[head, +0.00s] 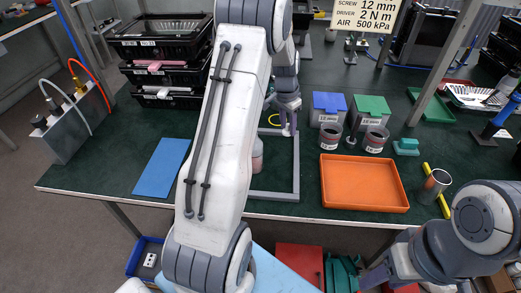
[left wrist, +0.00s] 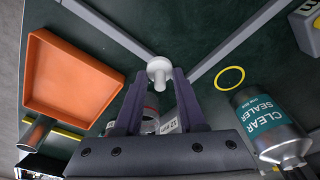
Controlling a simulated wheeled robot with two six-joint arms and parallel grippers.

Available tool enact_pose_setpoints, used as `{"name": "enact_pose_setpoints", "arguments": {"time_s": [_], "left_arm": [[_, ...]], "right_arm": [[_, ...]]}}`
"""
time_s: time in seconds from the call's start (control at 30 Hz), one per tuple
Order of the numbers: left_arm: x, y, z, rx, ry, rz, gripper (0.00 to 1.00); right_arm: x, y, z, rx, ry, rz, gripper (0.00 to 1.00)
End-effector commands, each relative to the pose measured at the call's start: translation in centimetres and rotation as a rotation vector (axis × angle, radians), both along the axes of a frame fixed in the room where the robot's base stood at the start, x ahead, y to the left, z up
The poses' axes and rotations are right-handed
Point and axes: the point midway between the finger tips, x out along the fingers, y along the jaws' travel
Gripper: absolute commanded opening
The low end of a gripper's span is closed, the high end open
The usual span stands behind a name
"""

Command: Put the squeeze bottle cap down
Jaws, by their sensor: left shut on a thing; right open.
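The squeeze bottle cap (left wrist: 160,66) is white, with a round flange and a narrow stem, and sits between my left fingertips in the left wrist view. My left gripper (left wrist: 159,80) is shut on it. In the head view my left gripper (head: 289,128) is over the grey frame on the green table; the cap cannot be made out there. The squeeze bottle (left wrist: 268,125), labelled CLEAR SEALER, is to the right of the gripper in the wrist view. In the head view it is mostly hidden behind my arm (head: 257,155). My right gripper (head: 374,277) is low at the front, open.
A yellow ring (left wrist: 230,78) lies on the table beside the bottle. The grey frame (head: 296,170) surrounds this area. An orange tray (head: 363,183), a metal cup (head: 435,185), and blue (head: 328,106) and green (head: 371,108) bins stand to the right. A blue mat (head: 161,168) lies left.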

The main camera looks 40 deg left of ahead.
Motion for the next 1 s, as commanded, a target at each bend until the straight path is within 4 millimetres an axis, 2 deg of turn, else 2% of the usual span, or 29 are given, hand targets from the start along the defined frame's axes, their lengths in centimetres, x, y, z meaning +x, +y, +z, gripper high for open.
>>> {"name": "enact_pose_setpoints", "arguments": {"time_s": [0.17,0.5,0.63,0.83,1.0], "left_arm": [[0.6,0.8,-1.0,0.002,0.002,0.006,0.0],[0.5,8.2,-5.3,0.001,0.003,0.007,0.0],[0.5,10.4,-6.6,0.0,0.002,0.007,0.0],[0.5,11.6,-7.7,0.001,0.002,0.004,0.0],[0.4,11.6,-10.2,0.0,0.004,0.003,0.0]], "right_arm": [[0.0,0.0,-0.3,0.0,0.0,0.0,0.5],[0.0,0.0,1.0,0.0,0.0,0.0,0.5],[0.0,0.0,1.3,0.0,0.0,0.0,0.5],[0.0,0.0,1.5,0.0,0.0,0.0,0.5],[0.0,0.0,2.1,0.0,0.0,0.0,0.5]]}}
